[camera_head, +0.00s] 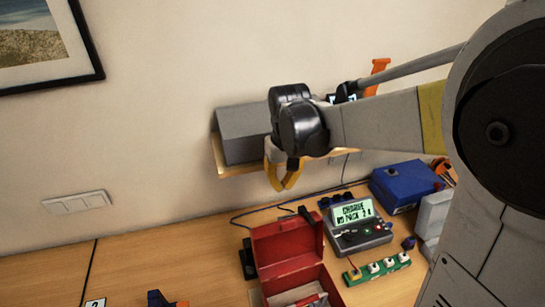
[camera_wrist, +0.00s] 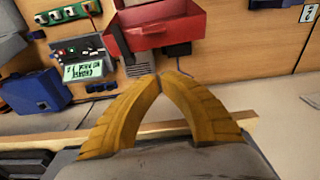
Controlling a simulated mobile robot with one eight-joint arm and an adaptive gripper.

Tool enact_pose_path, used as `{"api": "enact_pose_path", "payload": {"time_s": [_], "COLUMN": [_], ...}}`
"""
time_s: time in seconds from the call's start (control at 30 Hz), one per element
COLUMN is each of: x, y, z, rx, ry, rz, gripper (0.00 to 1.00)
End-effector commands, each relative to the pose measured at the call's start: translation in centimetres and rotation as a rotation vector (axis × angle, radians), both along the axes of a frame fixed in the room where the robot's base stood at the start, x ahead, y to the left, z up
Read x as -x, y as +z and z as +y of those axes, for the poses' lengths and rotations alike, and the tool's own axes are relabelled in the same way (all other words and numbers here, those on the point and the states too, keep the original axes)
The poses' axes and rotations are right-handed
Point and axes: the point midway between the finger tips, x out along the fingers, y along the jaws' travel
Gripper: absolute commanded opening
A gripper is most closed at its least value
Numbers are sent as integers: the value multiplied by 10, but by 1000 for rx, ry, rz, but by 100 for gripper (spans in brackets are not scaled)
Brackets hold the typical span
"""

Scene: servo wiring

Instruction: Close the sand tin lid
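No sand-coloured tin can be made out in either view. The one container with a raised lid is a red metal box (camera_head: 287,243) on the bench; its lid stands up at the back and its inside shows. The red box also shows at the top of the wrist view (camera_wrist: 165,26). My gripper (camera_head: 284,187) hangs in the air near the wall shelf, above and behind the red box, apart from it. Its yellow fingers (camera_wrist: 158,76) meet at the tips with nothing between them.
A wall shelf (camera_head: 217,160) holds a grey box (camera_head: 240,132) beside my gripper. On the bench are a charger with a lit display (camera_head: 362,236), a green power strip (camera_head: 378,269) and a blue box (camera_head: 404,184). The bench left of the red box is mostly clear.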

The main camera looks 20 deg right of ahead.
Motion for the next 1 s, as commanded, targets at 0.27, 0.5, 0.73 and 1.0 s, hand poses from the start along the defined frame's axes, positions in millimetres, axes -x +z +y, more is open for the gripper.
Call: {"api": "enact_pose_path", "payload": {"time_s": [0.27,0.5,0.73,1.0], "x": [-7,-10,-5,23], "y": [-18,-66,-101,-93], "z": [1,1,1,-1], "rx": [0,0,0,0], "ry": [2,2,2,2], "rz": [22,21,20,20], "gripper": [0,0,0,0]}}
